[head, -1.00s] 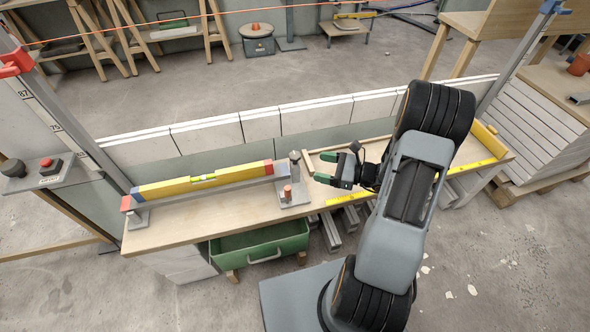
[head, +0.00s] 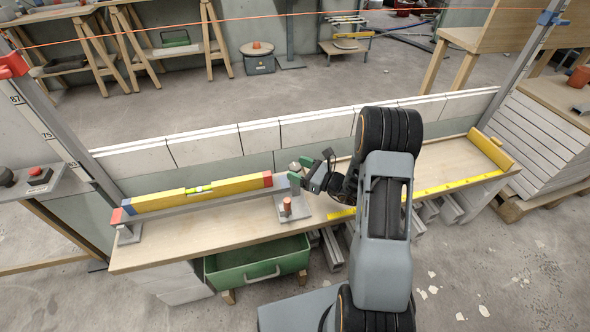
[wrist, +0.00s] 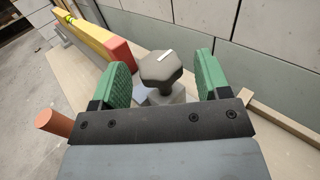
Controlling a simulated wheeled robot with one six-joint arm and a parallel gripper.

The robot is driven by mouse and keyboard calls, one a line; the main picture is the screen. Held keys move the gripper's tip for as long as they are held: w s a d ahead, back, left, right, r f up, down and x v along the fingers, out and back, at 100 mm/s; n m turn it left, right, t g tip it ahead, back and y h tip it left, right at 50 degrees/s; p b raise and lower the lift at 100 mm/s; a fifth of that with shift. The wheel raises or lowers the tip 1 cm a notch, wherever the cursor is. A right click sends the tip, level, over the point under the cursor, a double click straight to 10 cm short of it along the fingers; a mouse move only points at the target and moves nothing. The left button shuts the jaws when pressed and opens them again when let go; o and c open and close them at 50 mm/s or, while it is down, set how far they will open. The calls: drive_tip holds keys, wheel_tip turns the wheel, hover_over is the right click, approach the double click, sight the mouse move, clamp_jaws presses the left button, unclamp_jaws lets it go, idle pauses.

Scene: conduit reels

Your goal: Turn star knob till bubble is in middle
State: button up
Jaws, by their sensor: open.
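The dark star knob (wrist: 160,68), with a white mark on its top, stands upright between the green fingers of my gripper (wrist: 162,80) in the wrist view. The fingers are open, with a gap on both sides of the knob. In the head view my gripper (head: 301,172) is at the knob, which it partly hides. The level also shows in the wrist view (wrist: 88,32).
A copper-coloured peg (head: 287,205) stands on the metal plate just in front of the knob; it also shows in the wrist view (wrist: 56,123). A low block wall (head: 210,149) runs behind the bench.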

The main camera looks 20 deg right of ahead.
drive_tip(key=shift+x, duration=0.9)
drive_tip(key=shift+c, duration=0.3)
drive_tip(key=shift+s, duration=0.1)
drive_tip(key=c, duration=0.9)
drive_tip(key=shift+g, duration=0.3)
drive_tip(key=n+g+y, duration=0.2)
drive_tip(key=n+g, duration=0.1)
drive_tip(key=n+g+y, duration=0.2)
drive_tip(key=g, duration=0.2)
drive_tip(key=shift+n+y, duration=0.3)
drive_tip(key=shift+n, duration=0.1)
drive_tip(key=n+g, duration=0.3)
drive_tip(key=g, duration=0.1)
drive_tip(key=n+g, duration=0.2)
drive_tip(key=g, duration=0.3)
drive_tip(key=shift+n, duration=0.4)
drive_tip(key=shift+g, duration=0.4)
